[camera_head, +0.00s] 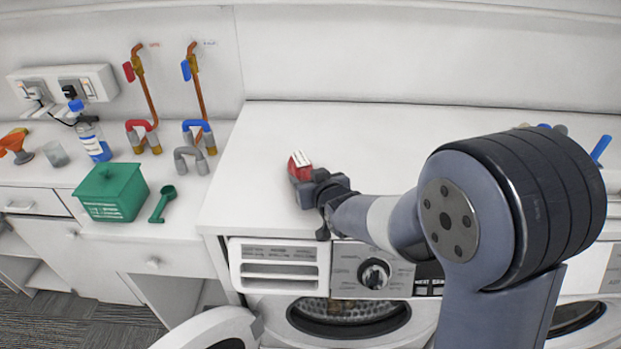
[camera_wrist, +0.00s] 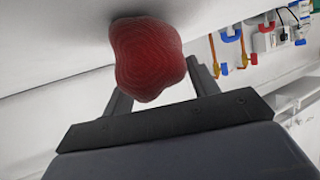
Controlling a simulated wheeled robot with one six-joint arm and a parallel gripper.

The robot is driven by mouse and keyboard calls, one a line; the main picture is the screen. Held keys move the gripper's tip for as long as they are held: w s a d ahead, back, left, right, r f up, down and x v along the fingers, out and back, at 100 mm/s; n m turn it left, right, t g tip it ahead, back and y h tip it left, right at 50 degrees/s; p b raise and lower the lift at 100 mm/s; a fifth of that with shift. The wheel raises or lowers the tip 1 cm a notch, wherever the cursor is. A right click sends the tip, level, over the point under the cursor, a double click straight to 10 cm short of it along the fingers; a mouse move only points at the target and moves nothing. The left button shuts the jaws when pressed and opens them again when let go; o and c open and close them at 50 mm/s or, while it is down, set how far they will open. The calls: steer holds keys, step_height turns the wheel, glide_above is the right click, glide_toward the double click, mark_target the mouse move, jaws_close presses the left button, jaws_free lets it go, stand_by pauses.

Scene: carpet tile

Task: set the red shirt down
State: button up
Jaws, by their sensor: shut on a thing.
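The red shirt is a small bunched red bundle (camera_head: 299,166) at the end of my arm, over the white top of the washing machine in the head view. It also shows in the wrist view (camera_wrist: 147,58), rounded and between the two fingers. My gripper (camera_head: 308,183) is shut on the red shirt; its fingers also show in the wrist view (camera_wrist: 160,88). I cannot tell whether the shirt touches the white top. Part of the shirt is hidden behind the gripper in the head view.
The white machine top (camera_head: 255,150) is clear around the shirt. A green box (camera_head: 112,192), a green scoop (camera_head: 162,204) and a blue-capped bottle (camera_head: 92,138) stand on the left counter. Below, a round washer door (camera_head: 205,332) hangs open. Pipes (camera_head: 145,85) run up the back wall.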

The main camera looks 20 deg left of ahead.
steer(key=shift+f, duration=0.1)
steer(key=o, duration=1.1)
steer(key=shift+b+v, duration=0.8)
steer(key=shift+v, duration=5.25)
